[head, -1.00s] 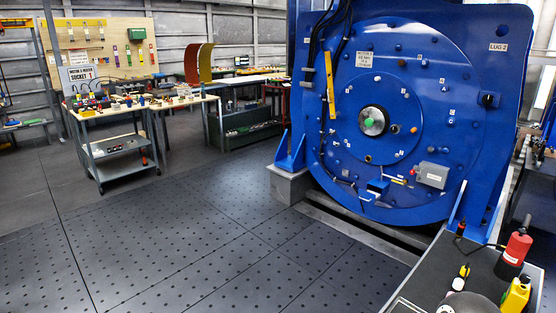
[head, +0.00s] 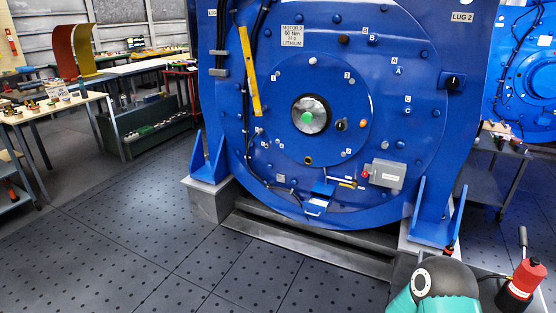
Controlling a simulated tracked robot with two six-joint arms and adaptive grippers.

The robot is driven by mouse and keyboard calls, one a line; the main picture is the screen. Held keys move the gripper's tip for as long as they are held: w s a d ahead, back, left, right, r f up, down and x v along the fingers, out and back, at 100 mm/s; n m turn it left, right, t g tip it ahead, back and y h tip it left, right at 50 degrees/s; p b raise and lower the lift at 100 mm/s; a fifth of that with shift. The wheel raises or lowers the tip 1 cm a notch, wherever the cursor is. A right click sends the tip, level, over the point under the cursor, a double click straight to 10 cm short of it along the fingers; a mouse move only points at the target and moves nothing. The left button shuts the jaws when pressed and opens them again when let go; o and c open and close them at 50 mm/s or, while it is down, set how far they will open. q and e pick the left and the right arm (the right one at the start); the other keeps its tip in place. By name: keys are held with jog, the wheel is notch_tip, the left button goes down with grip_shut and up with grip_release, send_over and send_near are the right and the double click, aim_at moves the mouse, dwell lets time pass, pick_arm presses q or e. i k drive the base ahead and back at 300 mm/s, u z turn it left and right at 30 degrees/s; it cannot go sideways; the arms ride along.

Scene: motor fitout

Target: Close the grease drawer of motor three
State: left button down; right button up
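Motor three is the large blue round housing (head: 285,160) in the middle of the head view, with a plate (head: 292,38) reading MOTOR 3, 60 Nm, LITHIUM. Low on its face a small blue drawer (head: 317,204) with a light front edge appears to stick out toward me. It is small in the picture, and I cannot tell how far out it is. Neither gripper shows. Only a teal and grey part of my arm shows at the bottom right, well apart from the drawer.
A grey box (head: 386,174) with a red button sits right of the drawer. Blue brackets flank the housing. A red canister (head: 521,284) stands at the lower right. Workbenches (head: 58,108) stand at the left. The dark floor (head: 180,235) in front of the motor is clear.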

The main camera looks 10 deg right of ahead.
aim_at(316, 207)
jog(key=z, duration=0.25)
jog(key=i, duration=1.55)
jog(key=z, duration=0.65)
jog(key=i, duration=1.3)
jog(key=z, duration=0.25)
